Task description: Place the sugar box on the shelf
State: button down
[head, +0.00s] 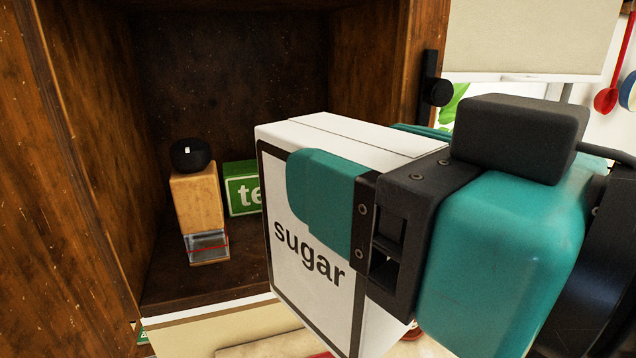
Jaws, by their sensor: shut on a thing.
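The sugar box (300,262) is white with a dark border and the word "sugar" on its front. My gripper (335,205) is shut on it; one teal finger lies across the front face and the far finger is mostly hidden behind the box. The box is held upright, slightly tilted in the picture, in front of the opening of the dark wooden shelf (165,286). It hides the right part of the shelf floor. I cannot tell how far the box is from the shelf edge.
On the shelf at the left stands a tan container (197,200) with a black lid and a clear lower part. A green box (241,188) lettered "te" stands behind it to the right, partly hidden by the sugar box. Wooden side walls bound the compartment.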

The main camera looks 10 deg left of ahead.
jog(key=w+a+b, duration=0.1)
jog(key=w+a, duration=0.4)
jog(key=w, duration=0.3)
jog(key=w+a, duration=0.5)
jog(key=w, duration=0.4)
notch_tip(320, 180, down, 7)
jog(key=p, duration=0.4)
jog(key=shift+s+a+b, duration=0.1)
jog(key=shift+b, duration=0.2)
jog(key=shift+c, duration=2.4)
grip_release()
jog(key=shift+f, duration=0.1)
